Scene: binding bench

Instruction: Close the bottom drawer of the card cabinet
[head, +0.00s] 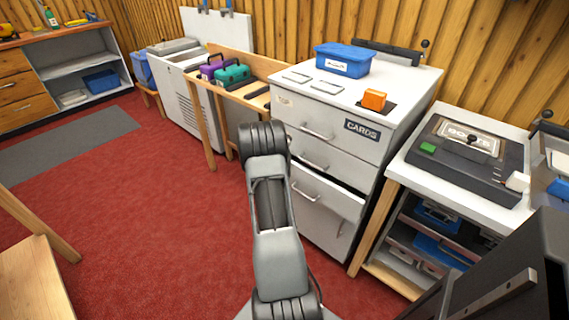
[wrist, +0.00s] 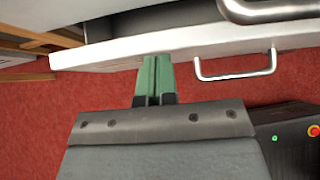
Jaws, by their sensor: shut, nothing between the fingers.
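The white card cabinet (head: 350,160) stands right of centre in the head view, with a dark CARDS label. Its bottom drawer (head: 328,210) stands out from the body, with a dark gap above its front. In the wrist view the drawer's white front (wrist: 120,50) crosses the top, with its metal handle (wrist: 236,76) right of my fingers and a dark opening behind. My gripper (wrist: 154,62) is shut and empty, its green fingertips right at the drawer front, left of the handle. I cannot tell if they touch. In the head view my arm hides the gripper.
A blue bin (head: 342,60) and an orange block (head: 374,98) sit on the cabinet top. A bench with a dark machine (head: 470,145) stands close on the right. A wooden table (head: 240,93) with cases is on the left. Red floor (head: 150,220) is clear at left.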

